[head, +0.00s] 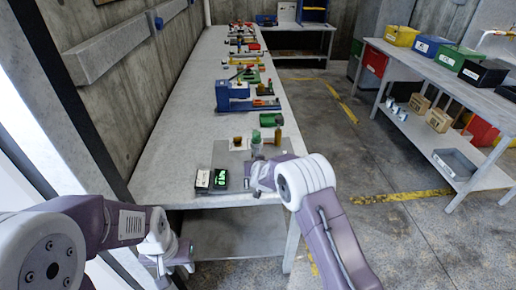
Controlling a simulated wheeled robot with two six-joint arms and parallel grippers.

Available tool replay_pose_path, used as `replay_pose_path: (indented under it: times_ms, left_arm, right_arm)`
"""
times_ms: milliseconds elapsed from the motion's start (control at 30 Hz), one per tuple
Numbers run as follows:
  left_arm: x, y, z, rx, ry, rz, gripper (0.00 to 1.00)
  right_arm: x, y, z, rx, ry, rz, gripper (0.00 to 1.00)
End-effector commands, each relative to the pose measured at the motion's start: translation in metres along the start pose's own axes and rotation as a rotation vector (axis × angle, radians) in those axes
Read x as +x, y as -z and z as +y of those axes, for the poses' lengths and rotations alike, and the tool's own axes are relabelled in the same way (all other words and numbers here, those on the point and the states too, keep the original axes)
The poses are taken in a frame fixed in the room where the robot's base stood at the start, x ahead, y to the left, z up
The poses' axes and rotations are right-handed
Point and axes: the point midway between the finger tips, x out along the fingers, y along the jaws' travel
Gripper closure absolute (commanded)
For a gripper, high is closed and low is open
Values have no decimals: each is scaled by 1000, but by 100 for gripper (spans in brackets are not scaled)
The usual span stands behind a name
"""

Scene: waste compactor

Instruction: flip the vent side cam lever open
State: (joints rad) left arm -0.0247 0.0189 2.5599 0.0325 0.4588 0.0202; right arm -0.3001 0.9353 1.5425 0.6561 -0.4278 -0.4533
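I cannot pick out the vent side cam lever for certain; the parts are too small. At the near end of the long grey bench (190,130), a small upright fixture with a grey-green post (256,142) and a brown-topped piece (238,142) stands by a flat plate. My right gripper (254,180) is just in front of this fixture, low over the bench's near edge; whether it touches anything is unclear. My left gripper (170,262) hangs at the lower left, off the bench's near edge and away from the fixture. Neither gripper's finger opening can be made out.
A black box with green display (212,180) lies left of my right gripper. A blue machine (235,97) and several small devices line the bench farther back. A shelf with bins (450,55) stands right.

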Motion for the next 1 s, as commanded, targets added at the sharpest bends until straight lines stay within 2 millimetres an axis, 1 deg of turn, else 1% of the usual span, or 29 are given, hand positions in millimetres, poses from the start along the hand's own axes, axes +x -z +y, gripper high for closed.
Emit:
replay_pose_path:
  times_ms: [33, 200, 367, 767, 800, 833, 867, 1000]
  left_arm:
    - [-20, 2, 0, 0, 0, 0, 60]
    - [-37, 4, 1, 0, 0, 0, 60]
    - [-43, 4, 1, 0, 0, 0, 60]
    - [-43, 4, 1, 0, 0, 0, 60]
    - [-43, 4, 1, 0, 0, 0, 60]
    - [-43, 4, 1, 0, 0, 0, 60]
    - [-43, 4, 1, 0, 0, 0, 60]
    - [-43, 4, 1, 0, 0, 0, 60]
  right_arm:
    - [-6, 8, 0, 0, 0, -18, 100]
    - [-5, 6, 0, 0, 0, -60, 100]
    - [-4, 4, 0, -1, 0, -78, 100]
    - [-3, 2, 0, -1, 0, -81, 100]
    - [-3, 2, 0, 0, 0, -81, 71]
    - [-3, 2, 0, 0, 0, -81, 63]
    - [-3, 2, 0, 0, 0, -81, 60]
    - [-3, 2, 0, 0, 0, -80, 60]
